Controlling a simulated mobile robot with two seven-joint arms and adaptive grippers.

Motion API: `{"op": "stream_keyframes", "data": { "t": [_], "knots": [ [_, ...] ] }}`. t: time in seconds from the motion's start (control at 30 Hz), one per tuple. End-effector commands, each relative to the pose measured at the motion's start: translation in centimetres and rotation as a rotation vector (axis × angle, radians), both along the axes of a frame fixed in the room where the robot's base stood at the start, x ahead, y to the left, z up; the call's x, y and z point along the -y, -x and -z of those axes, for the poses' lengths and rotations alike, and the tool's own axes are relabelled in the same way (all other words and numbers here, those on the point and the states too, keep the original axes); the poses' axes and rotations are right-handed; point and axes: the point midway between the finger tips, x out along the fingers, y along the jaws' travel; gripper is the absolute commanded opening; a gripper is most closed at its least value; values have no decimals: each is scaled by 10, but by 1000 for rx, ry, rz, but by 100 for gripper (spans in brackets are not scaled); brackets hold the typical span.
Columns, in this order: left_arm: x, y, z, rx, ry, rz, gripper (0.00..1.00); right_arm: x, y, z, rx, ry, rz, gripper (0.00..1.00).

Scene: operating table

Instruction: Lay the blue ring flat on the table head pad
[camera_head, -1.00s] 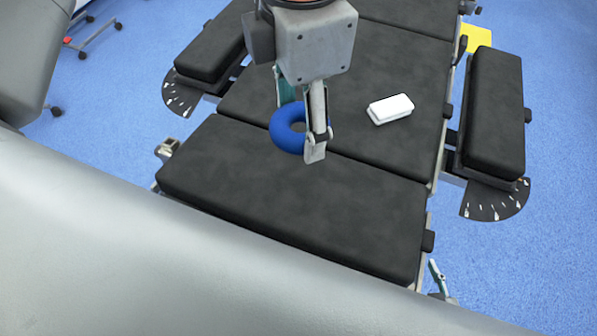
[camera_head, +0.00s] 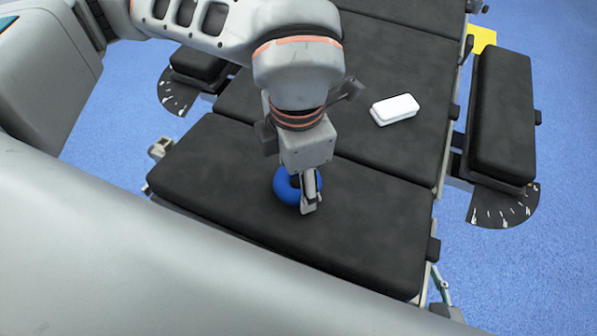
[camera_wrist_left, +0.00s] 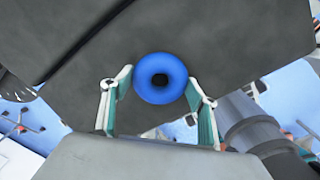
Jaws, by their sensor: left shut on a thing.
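The blue ring (camera_head: 286,193) is held over the near section of the black table, the head pad (camera_head: 375,230). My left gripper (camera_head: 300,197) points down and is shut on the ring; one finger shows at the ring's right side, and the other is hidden. In the left wrist view the ring (camera_wrist_left: 161,93) sits face-on between both fingertips (camera_wrist_left: 160,80), with dark pad behind it. I cannot tell whether the ring touches the pad. A teal and grey tip at the lower right looks like my right gripper (camera_head: 441,287); its fingers are unclear.
A white box-like block (camera_head: 394,109) lies on the middle table section. A padded armrest (camera_head: 501,115) stands at the right, another (camera_head: 196,66) at the left. The head pad around the ring is clear.

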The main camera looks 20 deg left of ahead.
Motion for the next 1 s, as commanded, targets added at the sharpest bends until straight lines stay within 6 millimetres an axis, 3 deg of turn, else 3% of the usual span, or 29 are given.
{"op": "stream_keyframes", "data": {
  "t": [0.47,0.5,0.53,0.87,1.0],
  "knots": [
    [0,-1,6,3,2,0,35,1,-2,1,4,5,-9,40],
    [0,-1,6,3,2,0,66,0,-2,1,4,5,-9,40],
    [0,-1,5,3,2,0,74,0,-2,1,3,5,-10,40],
    [0,-1,5,4,1,0,76,0,3,2,-5,3,-9,40],
    [0,-1,-4,6,1,0,76,-1,2,-3,0,1,-6,40]
  ]
}}
